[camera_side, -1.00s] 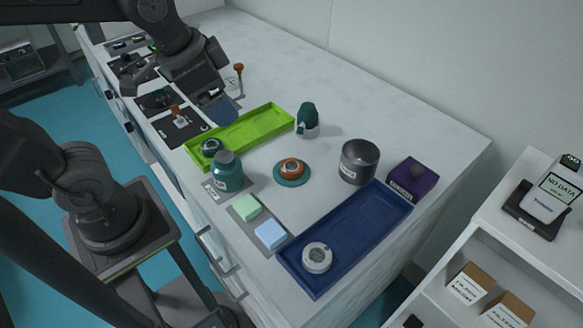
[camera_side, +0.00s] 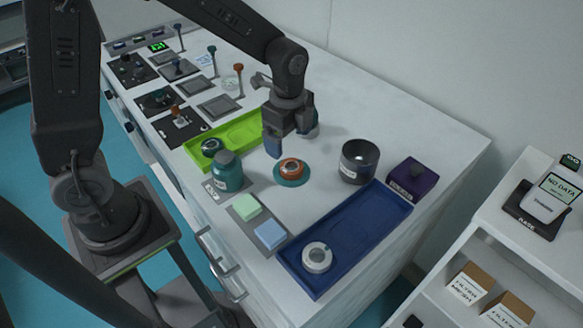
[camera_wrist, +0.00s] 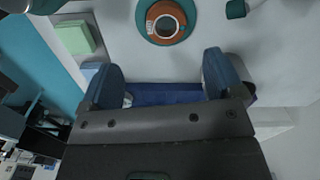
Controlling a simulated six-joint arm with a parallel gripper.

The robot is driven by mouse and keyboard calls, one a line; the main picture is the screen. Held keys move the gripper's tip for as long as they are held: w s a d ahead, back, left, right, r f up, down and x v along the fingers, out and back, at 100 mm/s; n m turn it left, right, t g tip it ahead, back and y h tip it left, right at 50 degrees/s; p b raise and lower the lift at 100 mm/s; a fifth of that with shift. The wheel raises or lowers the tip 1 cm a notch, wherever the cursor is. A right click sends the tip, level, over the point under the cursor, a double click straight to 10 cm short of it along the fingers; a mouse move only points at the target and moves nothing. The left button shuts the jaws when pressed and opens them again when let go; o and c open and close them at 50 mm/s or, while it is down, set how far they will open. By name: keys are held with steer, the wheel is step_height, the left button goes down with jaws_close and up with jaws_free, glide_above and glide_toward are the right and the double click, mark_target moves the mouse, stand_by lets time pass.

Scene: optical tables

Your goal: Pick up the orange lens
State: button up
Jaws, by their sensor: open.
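The orange lens (camera_side: 291,167) is a ring-shaped piece resting on a round teal base on the white tabletop. It also shows at the top middle of the camera_wrist view (camera_wrist: 167,21), with a pale label on its rim. My gripper (camera_side: 291,140) hangs just behind and above the lens, pointing down, with its blue-tipped fingers apart and nothing between them. In the camera_wrist view my gripper (camera_wrist: 163,80) has its fingers spread wide, and the lens lies beyond them toward the top edge, not between them.
A teal jar (camera_side: 228,176) stands left of the lens, and a grey cup (camera_side: 359,161) stands right. A green tray (camera_side: 240,127) lies behind left. A blue tray (camera_side: 350,235) holds a white ring (camera_side: 317,257) in front. Mint (camera_side: 246,205) and light blue (camera_side: 270,233) blocks sit front left.

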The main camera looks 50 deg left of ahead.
mark_target(291, 166)
step_height(291, 166, down, 3)
steer(key=shift+f, duration=0.2)
steer(key=shift+w+f, duration=0.2)
steer(key=shift+f, duration=1.15)
steer(key=shift+w+f, duration=0.2)
steer(key=shift+f, duration=1.15)
steer(key=c, duration=1.1)
steer(key=shift+r, duration=0.1)
